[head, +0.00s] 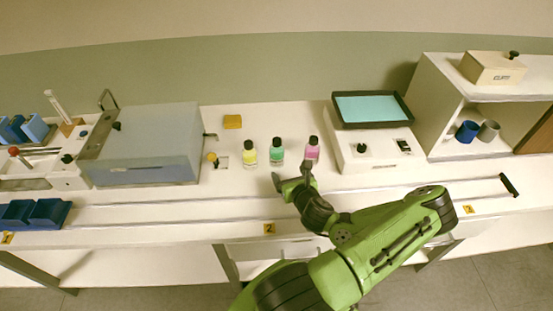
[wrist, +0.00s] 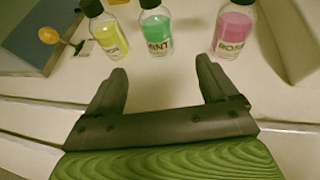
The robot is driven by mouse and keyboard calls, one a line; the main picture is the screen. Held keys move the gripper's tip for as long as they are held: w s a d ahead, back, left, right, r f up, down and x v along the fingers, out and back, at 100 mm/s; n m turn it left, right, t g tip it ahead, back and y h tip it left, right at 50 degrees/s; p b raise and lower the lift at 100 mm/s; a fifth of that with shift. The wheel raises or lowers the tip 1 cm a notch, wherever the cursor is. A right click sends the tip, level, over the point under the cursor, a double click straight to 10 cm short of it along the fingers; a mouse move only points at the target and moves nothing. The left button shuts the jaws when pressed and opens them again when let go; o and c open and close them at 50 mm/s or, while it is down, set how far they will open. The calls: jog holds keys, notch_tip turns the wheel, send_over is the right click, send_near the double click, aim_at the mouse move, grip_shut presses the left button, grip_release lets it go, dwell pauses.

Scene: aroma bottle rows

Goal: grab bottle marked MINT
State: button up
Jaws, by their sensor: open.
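The MINT bottle (head: 277,151) is green with a black cap and stands upright on the bench, the middle one of three bottles in a row. In the wrist view the MINT bottle (wrist: 157,32) shows its label, partly readable, beyond the gap between my fingers. My gripper (head: 292,178) is open and empty, in front of the row and apart from the bottles. In the wrist view both fingers of my gripper (wrist: 166,85) are spread, with only bare bench between them.
A yellow bottle (head: 250,153) stands left of MINT and a pink ROSE bottle (head: 312,149) stands right. A grey box device (head: 145,145) is farther left. A white device with a teal-topped tray (head: 372,108) is right. Rails (head: 170,203) run along the bench front.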

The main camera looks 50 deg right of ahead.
aim_at(277, 155)
jog(key=shift+b+x, duration=0.75)
jog(key=shift+b, duration=0.45)
jog(key=shift+w+d+f+b, duration=0.3)
jog(key=shift+w+f+b, duration=0.3)
jog(key=shift+b, duration=0.4)
jog(key=shift+w+d+b, duration=0.25)
jog(key=shift+w+b, duration=0.05)
jog(key=shift+b, duration=0.2)
jog(key=x, duration=0.3)
jog(key=p+x, duration=0.1)
jog(key=x, duration=0.3)
jog(key=p+x, duration=0.1)
jog(key=x, duration=0.2)
jog(key=shift+w+d+r, duration=0.2)
jog(key=shift+w+d, duration=0.05)
jog(key=shift+w, duration=0.05)
jog(key=c, duration=1.1)
jog(key=shift+r, duration=0.15)
jog(key=shift+c, duration=0.5)
